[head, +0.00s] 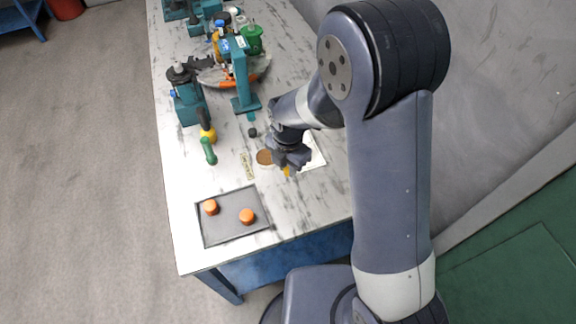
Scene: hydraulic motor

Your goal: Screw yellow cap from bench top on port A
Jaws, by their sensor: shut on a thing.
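My gripper (290,163) is over the right part of the bench top (180,235), pointing down and shut on a small yellow cap (286,171). Only a bit of the yellow shows below the fingers; the rest is hidden. I cannot tell whether the cap touches the bench top. A teal assembly (241,75) that looks like the hydraulic motor on its stand is farther back, apart from my gripper. Port A cannot be made out in this view.
A grey tray (233,238) with two orange caps (210,207) lies at the front. A green-handled tool (208,150) and a teal device (186,95) are at the left. A white sheet (316,155) is by my gripper. Several bottles (251,40) stand farther back.

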